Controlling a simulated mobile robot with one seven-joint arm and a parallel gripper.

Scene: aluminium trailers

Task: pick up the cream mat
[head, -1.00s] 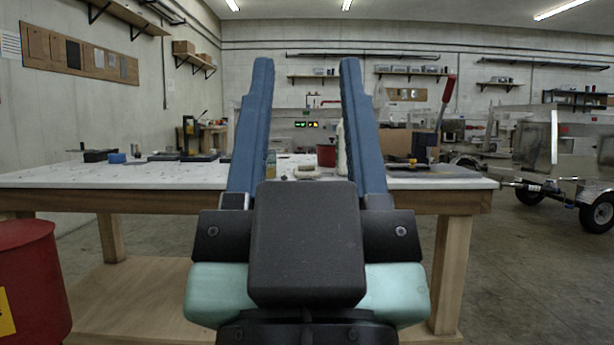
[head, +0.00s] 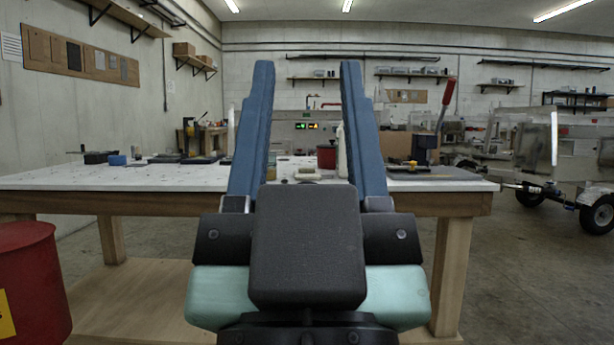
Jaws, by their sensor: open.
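My gripper (head: 307,64) is in the middle of the head view, its two blue fingers upright, apart and empty. It stands in front of the white-topped workbench (head: 150,178). Between the fingers, further back on the bench top, a small flat cream piece (head: 307,177) shows, with a small tan thing on or just behind it. It looks like the cream mat, but it is small and its near part may be hidden by my gripper. The fingers are not touching it.
Behind the cream piece stand a red pot (head: 326,157) and a white bottle (head: 341,152). A grey mat (head: 450,174) with a yellow and dark tool lies to the right. Dark mats and a blue block (head: 117,160) lie left. A red drum (head: 30,285) stands front left.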

